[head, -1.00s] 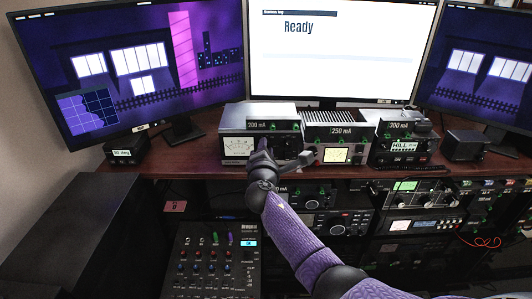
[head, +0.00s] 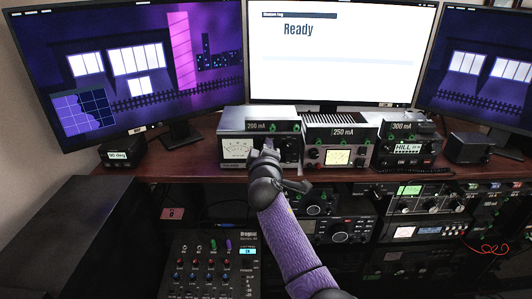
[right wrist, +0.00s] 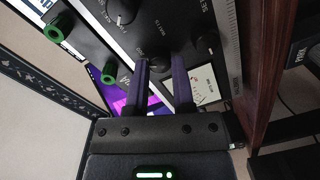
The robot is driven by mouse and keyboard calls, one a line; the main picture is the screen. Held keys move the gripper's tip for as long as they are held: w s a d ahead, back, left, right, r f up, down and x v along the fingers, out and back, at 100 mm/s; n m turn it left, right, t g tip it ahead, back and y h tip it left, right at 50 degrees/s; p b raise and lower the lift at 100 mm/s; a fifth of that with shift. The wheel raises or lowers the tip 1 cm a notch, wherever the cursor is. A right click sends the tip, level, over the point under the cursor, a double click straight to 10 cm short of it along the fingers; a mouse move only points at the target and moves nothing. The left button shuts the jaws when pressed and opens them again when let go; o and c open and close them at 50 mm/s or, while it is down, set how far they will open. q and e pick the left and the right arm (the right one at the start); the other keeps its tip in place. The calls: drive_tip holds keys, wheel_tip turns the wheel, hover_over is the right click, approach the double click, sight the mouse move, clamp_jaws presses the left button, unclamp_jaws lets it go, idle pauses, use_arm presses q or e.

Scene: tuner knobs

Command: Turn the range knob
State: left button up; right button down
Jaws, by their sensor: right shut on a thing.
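The tuner box marked 200 mA (head: 232,124) stands on the desk shelf, with a pale meter (head: 236,148) at its left. My right gripper (head: 266,146) is at its front, right of the meter. In the right wrist view the fingers (right wrist: 160,68) sit on both sides of a dark knob (right wrist: 158,51), shut on it. This looks like the range knob, though its label is mostly hidden. Two other dark knobs, a top one (right wrist: 122,12) and a side one (right wrist: 208,43), show clear of the fingers. My left gripper is not in view.
A box marked 250 mA (head: 343,132) and one marked 300 mA (head: 403,127) stand to the right. Green-ringed jacks (right wrist: 109,72) lie near the fingers. Monitors (head: 330,60) rise behind. A mixer (head: 208,262) and racked radios (head: 345,229) lie below the shelf.

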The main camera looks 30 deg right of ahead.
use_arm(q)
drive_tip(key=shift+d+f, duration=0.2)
use_arm(e)
drive_tip(key=shift+m, duration=0.5)
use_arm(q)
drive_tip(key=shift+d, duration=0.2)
use_arm(e)
drive_tip(key=shift+m, duration=0.3)
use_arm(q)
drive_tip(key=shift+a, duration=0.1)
use_arm(e)
drive_tip(key=shift+c, duration=2.3)
unclamp_jaws()
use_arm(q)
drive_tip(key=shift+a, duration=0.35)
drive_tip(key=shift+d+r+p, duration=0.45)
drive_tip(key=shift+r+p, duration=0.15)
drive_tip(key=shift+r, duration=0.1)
use_arm(e)
drive_tip(key=v, duration=1)
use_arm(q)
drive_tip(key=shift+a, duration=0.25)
use_arm(e)
drive_tip(key=shift+d, duration=0.1)
